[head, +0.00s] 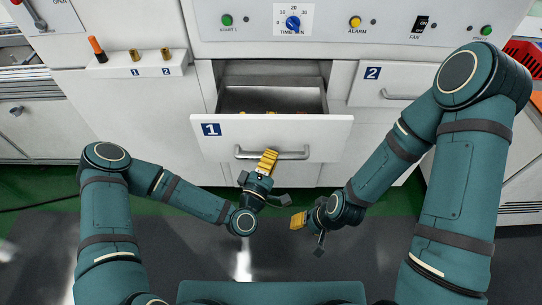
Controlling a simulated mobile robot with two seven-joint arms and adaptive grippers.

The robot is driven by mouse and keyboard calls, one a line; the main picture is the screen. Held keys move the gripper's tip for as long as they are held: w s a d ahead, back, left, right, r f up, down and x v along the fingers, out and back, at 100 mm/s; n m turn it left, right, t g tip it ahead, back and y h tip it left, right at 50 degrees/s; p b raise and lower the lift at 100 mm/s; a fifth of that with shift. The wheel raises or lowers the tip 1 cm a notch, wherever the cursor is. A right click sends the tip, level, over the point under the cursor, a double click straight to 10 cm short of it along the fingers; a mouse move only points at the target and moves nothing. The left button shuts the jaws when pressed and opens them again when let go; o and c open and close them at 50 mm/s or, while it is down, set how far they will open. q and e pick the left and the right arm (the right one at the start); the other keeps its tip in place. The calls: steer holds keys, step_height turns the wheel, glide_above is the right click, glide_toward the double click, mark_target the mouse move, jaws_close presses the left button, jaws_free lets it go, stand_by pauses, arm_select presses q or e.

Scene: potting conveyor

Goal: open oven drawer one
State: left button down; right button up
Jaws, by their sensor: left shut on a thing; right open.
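Oven drawer one (227,151) is a white-fronted drawer marked with a blue "1" label. It stands pulled out from the cabinet, and its dark metal inside shows, with small yellowish things partly hidden behind the front panel. My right gripper (298,221) is open and empty, below and to the right of the handle, apart from the drawer.
Drawer two (372,98), at the right, is shut. A control panel (330,22) with a blue timer knob and buttons runs above. A small white ledge (120,70) at the left holds an orange-handled tool and brass pieces. Dark floor lies below.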

arm_select(q)
steer(key=c, duration=1)
jaws_free()
steer(key=shift+d, duration=0.1)
steer(key=v, duration=1.2)
step_height(320, 180, down, 8)
steer(key=d+m+g+h, duration=0.2)
steer(key=m+g, duration=0.7)
steer(key=s+a+f+m+g+y, duration=0.1)
steer(key=s+a+m+g+y, duration=0.1)
steer(key=s+a+g+y, duration=0.2)
steer(key=a+g+y, duration=0.2)
steer(key=a+g, duration=0.1)
steer(key=shift+s+a+f+g, duration=0.2)
steer(key=shift+s+g, duration=0.05)
steer(key=shift+g, duration=0.15)
